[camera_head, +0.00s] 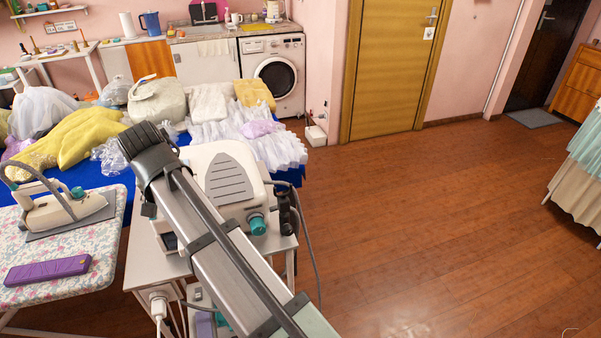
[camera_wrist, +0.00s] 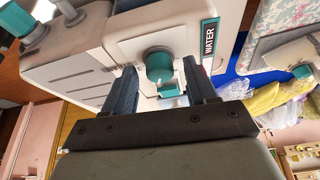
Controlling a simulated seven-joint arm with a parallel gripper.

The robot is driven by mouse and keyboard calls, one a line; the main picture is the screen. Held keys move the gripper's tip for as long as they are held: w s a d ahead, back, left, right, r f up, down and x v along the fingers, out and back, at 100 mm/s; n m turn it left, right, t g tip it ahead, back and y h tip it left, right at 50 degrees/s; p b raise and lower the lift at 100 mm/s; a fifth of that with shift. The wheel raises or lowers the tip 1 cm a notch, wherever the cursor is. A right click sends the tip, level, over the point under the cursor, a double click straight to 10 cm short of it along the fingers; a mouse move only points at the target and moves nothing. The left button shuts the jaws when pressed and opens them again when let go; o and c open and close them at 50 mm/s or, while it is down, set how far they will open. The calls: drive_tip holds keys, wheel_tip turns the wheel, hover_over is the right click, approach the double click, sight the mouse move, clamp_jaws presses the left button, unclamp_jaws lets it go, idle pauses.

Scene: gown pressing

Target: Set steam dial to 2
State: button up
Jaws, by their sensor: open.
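The steam station (camera_head: 228,172) is a white unit with a grey ribbed plate, on a small stand. In the head view a teal knob (camera_head: 257,224) sits at its near right corner. In the wrist view my gripper (camera_wrist: 161,72) is open, its dark fingers on either side of a round teal knob (camera_wrist: 158,60) on the station's white face. A smaller teal part lies just below that knob. Whether the fingers touch the knob cannot be told. No dial numbers are readable. In the head view my arm hides the gripper and part of the station.
A WATER label (camera_wrist: 208,42) is beside the knob. The ironing board (camera_head: 25,268) at left holds an iron (camera_head: 65,208) and a purple case (camera_head: 47,270). A cable hangs right of the stand. Behind is a bed with clothes (camera_head: 240,135); the floor (camera_head: 420,220) at right is clear.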

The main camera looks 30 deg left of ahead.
drive_tip(key=shift+n, duration=0.5)
drive_tip(key=v, duration=1.4)
drive_tip(key=w+d+f+m+h, duration=0.1)
drive_tip(key=w+d+f, duration=0.1)
drive_tip(key=w, duration=0.4)
drive_tip(key=w+d+f+m+h, duration=0.1)
drive_tip(key=w+d+f, duration=0.2)
drive_tip(key=w, duration=0.3)
drive_tip(key=w+d+f+m+g+h, duration=0.1)
drive_tip(key=w+d+f, duration=0.1)
drive_tip(key=w+d, duration=0.2)
drive_tip(key=shift+w+f+m+h, duration=0.15)
drive_tip(key=shift+w+m, duration=0.05)
drive_tip(key=shift+w, duration=0.35)
drive_tip(key=shift+w+f+m+h, duration=0.15)
drive_tip(key=shift+w+m, duration=0.05)
drive_tip(key=shift+w, duration=0.4)
drive_tip(key=w+d+f+m+g+h, duration=0.1)
drive_tip(key=w+d+f+m, duration=0.1)
drive_tip(key=w+d+f, duration=0.6)
drive_tip(key=shift+w+d+g+h, duration=0.3)
drive_tip(key=shift+w+d+g, duration=0.1)
drive_tip(key=shift+w, duration=0.3)
